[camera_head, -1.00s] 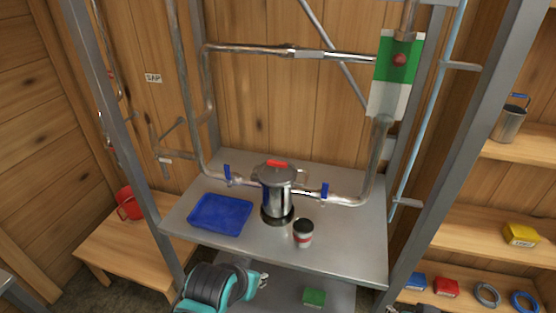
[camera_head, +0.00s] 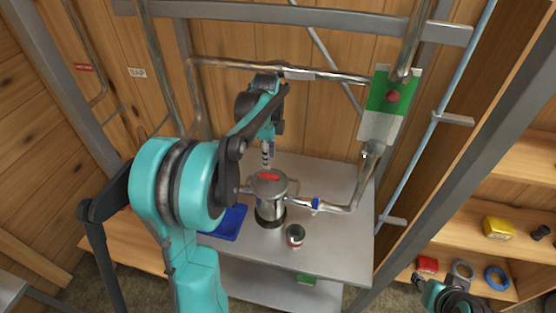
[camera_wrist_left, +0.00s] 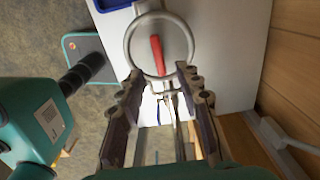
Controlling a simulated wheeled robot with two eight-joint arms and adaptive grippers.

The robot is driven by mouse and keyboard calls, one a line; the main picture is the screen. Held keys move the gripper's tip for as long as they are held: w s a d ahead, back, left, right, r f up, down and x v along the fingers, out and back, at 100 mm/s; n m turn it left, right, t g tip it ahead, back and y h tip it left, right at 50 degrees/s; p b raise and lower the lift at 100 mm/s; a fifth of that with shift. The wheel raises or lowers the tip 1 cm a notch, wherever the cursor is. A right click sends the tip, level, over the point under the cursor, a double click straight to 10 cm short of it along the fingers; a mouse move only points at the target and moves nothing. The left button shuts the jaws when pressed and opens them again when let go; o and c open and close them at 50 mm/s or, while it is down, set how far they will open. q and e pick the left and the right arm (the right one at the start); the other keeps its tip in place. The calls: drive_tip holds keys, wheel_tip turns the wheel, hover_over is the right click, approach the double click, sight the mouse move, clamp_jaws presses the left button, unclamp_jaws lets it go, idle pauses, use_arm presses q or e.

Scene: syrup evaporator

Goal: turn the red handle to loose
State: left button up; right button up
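The red handle (camera_head: 268,176) is a short bar on the lid of the steel canister (camera_head: 270,208), which stands upright on the metal table. In the left wrist view the handle (camera_wrist_left: 158,56) lies nearly lengthwise, slightly tilted, inside the round lid. My left gripper (camera_head: 267,156) points down above and behind the canister. In the wrist view its two fingers (camera_wrist_left: 160,70) are spread with nothing between them, and the handle appears just beyond the tips, apart from them. My right arm's end (camera_head: 432,292) shows at the lower right; its finger state is unclear.
A blue tray (camera_head: 232,222) lies left of the canister, partly behind my left arm. A small jar (camera_head: 295,236) stands in front. Pipes join both canister sides, with a blue valve lever (camera_head: 316,204) at right. A green-white panel (camera_head: 384,108) is behind.

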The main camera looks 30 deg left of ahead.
sight(269, 174)
use_arm(q)
wheel_tip(269, 174, down, 8)
drive_tip(key=shift+s+d+r+b, duration=0.1)
drive_tip(key=shift+s+r+b, duration=0.1)
drive_tip(key=shift+b, duration=0.2)
clamp_jaws()
